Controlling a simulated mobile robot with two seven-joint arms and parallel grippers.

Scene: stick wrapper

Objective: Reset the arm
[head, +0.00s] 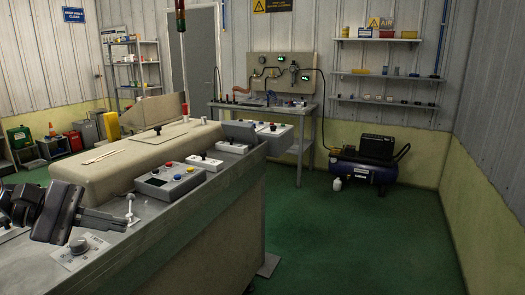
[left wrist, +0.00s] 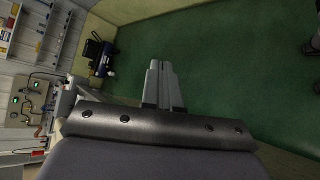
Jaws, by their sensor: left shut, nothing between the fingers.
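My left gripper (head: 124,222) comes in from the left in the head view, above the front left part of the machine's grey top. Its fingers are together and hold nothing. In the left wrist view, the two closed fingers (left wrist: 161,80) stand out against the green floor. My right gripper is not in view.
The long machine (head: 215,222) carries a control box (head: 170,182) with coloured buttons and small levers. A workbench (head: 305,125) and a blue compressor (head: 365,170) stand farther back. Green floor (head: 370,240) is clear at right.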

